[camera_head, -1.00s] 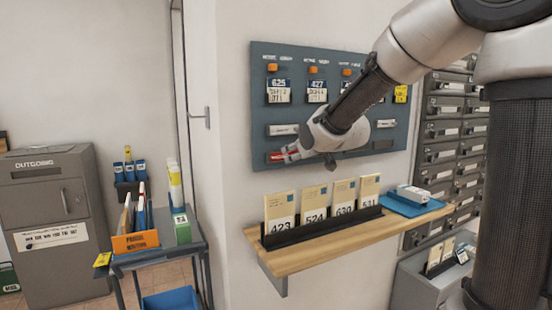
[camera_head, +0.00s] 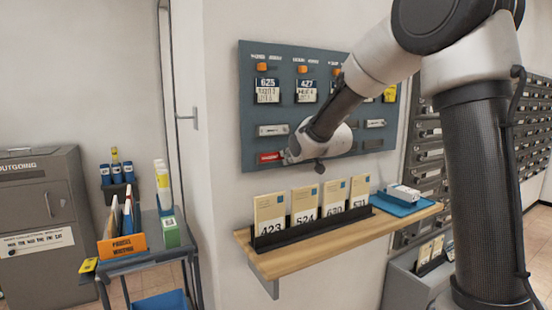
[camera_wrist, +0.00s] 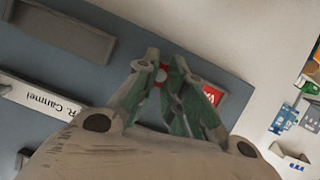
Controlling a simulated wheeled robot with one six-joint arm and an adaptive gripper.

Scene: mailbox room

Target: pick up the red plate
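The red plate (camera_head: 269,157) is at the lower left of the blue-grey board (camera_head: 246,112) on the wall. White lettering shows on it. In the wrist view the red plate (camera_wrist: 214,93) is partly hidden behind my fingers, with a bit of red between them. My gripper (camera_head: 288,157) is at the right end of the plate, close to the board. In the wrist view my gripper (camera_wrist: 164,66) has its fingertips near each other with a small gap, over the plate's end. I cannot tell whether they grip it.
Other name plates (camera_head: 273,130) and tags under orange knobs (camera_head: 302,69) are on the board. Below, a wooden shelf (camera_head: 330,243) holds numbered envelopes (camera_head: 304,206) and a blue tray (camera_head: 402,208). A cart (camera_head: 170,250) stands left.

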